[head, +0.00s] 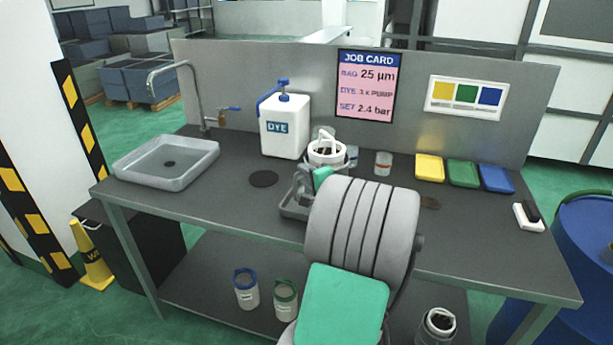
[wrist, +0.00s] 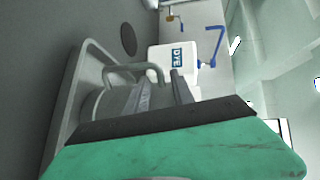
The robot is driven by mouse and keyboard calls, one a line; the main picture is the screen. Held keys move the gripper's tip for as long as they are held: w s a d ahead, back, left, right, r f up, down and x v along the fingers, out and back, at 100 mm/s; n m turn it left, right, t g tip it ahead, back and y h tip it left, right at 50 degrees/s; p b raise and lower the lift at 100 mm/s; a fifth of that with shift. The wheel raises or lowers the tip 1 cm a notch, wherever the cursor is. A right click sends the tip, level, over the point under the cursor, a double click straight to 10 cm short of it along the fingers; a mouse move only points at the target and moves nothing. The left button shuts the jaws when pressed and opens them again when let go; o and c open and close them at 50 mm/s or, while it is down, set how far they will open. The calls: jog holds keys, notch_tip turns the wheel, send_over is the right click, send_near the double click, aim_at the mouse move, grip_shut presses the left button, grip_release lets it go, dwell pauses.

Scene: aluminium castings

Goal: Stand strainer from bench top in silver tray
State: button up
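The silver tray (head: 290,211) is on the bench top at its middle, partly hidden behind my arm. In the wrist view its pale rim (wrist: 62,118) runs along the left. My gripper (head: 323,148) reaches over the strainer. In the wrist view my gripper's fingers (wrist: 163,82) stand apart, with the end of the loop handle between them and a gap showing.
A white DYE container (head: 285,128) stands behind left, and a sink (head: 165,162) is at the far left. A small clear jar (head: 383,164) stands right of the strainer. Yellow, green and blue pads (head: 463,173) lie farther right.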

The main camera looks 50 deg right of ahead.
jog(key=shift+r, duration=0.1)
jog(key=v, duration=1.2)
jog(key=w+a+f+n+g+y, duration=0.2)
jog(key=w+a+f+n, duration=0.15)
jog(key=a, duration=0.45)
jog(key=w+a+f+n+g+y, duration=0.2)
jog(key=w+a+n, duration=0.15)
jog(key=a, duration=0.35)
jog(key=w+a+f+n+g+y, duration=0.1)
jog(key=w+a+f+n+y, duration=0.25)
jog(key=a, duration=0.45)
jog(key=s+a+f+n+g, duration=0.2)
jog(key=s+a+n, duration=0.3)
jog(key=a, duration=0.4)
jog(key=s+a+f+n+g+h, duration=0.1)
jog(key=s+a+f+n+g, duration=0.1)
jog(key=s+a+n+g, duration=0.3)
jog(key=s+a+n, duration=0.1)
jog(key=s+a, duration=0.2)
jog(key=a, duration=0.1)
jog(key=shift+b, duration=0.35)
jog(key=shift+f+n, duration=0.1)
jog(key=shift+n, duration=0.15)
